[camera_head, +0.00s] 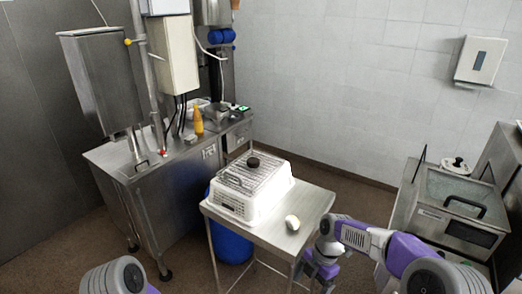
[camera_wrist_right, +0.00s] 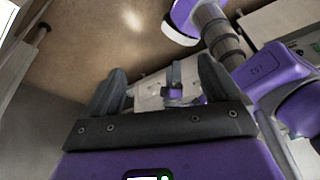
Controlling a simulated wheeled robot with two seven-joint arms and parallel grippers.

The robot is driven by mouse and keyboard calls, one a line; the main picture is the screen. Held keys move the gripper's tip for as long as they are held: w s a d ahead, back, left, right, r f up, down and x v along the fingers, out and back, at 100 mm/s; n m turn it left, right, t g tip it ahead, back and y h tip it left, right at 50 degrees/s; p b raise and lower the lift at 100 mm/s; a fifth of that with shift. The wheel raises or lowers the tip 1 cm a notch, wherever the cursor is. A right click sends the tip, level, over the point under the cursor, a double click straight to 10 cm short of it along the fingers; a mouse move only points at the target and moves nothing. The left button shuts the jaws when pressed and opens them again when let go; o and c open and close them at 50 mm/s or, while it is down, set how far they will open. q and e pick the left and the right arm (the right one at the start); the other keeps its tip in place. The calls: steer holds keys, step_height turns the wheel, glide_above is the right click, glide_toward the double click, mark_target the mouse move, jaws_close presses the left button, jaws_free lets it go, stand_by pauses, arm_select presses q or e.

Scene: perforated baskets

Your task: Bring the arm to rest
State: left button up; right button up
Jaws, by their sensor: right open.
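My right arm comes in from the right in the head view, with my right gripper (camera_head: 320,272) beside the steel table's right front edge, pointing down. In the right wrist view the two dark fingers of my right gripper (camera_wrist_right: 162,85) stand wide apart with nothing held between them. My left arm shows only as a grey and purple link at the bottom left of the head view; its gripper is out of view. A white perforated basket (camera_head: 238,208) stands on the steel table (camera_head: 275,240), with a wire grid and a black round piece on top. A white rounded object (camera_head: 292,222) lies right of it.
A steel counter (camera_head: 165,185) with an orange bottle (camera_head: 198,122) stands at the back left. A blue drum (camera_head: 232,245) is under the table. A steel appliance with a lid (camera_head: 455,205) stands at the right. Brown floor shows between table and wall.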

steer(key=s+a+f+m+t+y+b, duration=0.1)
steer(key=s+a+f+m+b, duration=0.15)
steer(key=f+m, duration=0.65)
steer(key=s+a+f+m+b, duration=0.1)
steer(key=s+f+m, duration=0.3)
steer(key=f, duration=0.9)
arm_select(q)
step_height(320, 180, down, 7)
steer(key=w+b, duration=0.1)
steer(key=b, duration=0.1)
steer(key=shift+b, duration=0.4)
arm_select(e)
steer(key=s+f+m+t, duration=0.2)
steer(key=s+f+m, duration=0.7)
steer(key=m, duration=0.5)
steer(key=shift+s+a+f+m, duration=0.15)
steer(key=shift+s+a+m, duration=0.15)
steer(key=shift+s, duration=0.35)
arm_select(q)
steer(key=shift+w+d+r, duration=0.1)
